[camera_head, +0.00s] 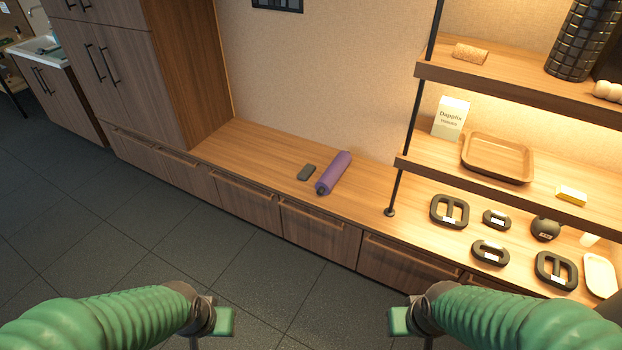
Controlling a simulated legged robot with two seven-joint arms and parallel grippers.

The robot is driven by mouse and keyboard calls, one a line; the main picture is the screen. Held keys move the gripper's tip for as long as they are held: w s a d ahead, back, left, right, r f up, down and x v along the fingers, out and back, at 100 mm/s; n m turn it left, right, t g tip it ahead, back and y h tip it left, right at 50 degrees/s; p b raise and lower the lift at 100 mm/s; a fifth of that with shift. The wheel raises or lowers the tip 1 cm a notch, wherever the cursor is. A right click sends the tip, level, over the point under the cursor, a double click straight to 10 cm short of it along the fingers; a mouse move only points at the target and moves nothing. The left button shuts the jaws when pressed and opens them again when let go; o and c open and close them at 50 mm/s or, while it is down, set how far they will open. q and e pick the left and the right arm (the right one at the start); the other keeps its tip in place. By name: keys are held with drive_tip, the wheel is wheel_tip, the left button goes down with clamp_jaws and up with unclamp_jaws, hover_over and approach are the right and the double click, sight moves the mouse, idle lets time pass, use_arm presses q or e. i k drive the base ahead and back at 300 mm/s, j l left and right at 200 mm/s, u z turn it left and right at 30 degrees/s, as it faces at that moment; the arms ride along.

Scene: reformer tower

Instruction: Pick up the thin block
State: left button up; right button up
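A small, thin dark grey block (306,172) lies flat on the low wooden bench (240,144), just left of a purple roller (336,172). A small yellow and white block (571,196) lies on the lower wall shelf at the right. I cannot tell for sure which is the thin block. My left gripper (223,321) is at the bottom left of centre, over the floor in front of the bench. My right gripper (399,321) is at the bottom right of centre. Both are apart from the blocks, and nothing shows held. Their finger gaps do not show clearly.
Black weights with handles (449,211) and a kettlebell (545,229) stand on the bench's right part. The shelves hold a tray (497,158), a white box (450,118), a cork roll (470,53) and a black roller (581,40). A black post (397,190) rises from the bench. The bench's left part is clear.

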sight(307, 171)
drive_tip(key=i+u, duration=0.25)
drive_tip(key=i, duration=0.25)
drive_tip(key=i+l+u, duration=0.2)
drive_tip(key=i, duration=0.3)
drive_tip(key=i+u, duration=0.25)
drive_tip(key=i, duration=0.3)
drive_tip(key=i+l+u, duration=0.2)
drive_tip(key=i, duration=0.25)
drive_tip(key=i+l+u, duration=0.25)
drive_tip(key=i+l, duration=0.2)
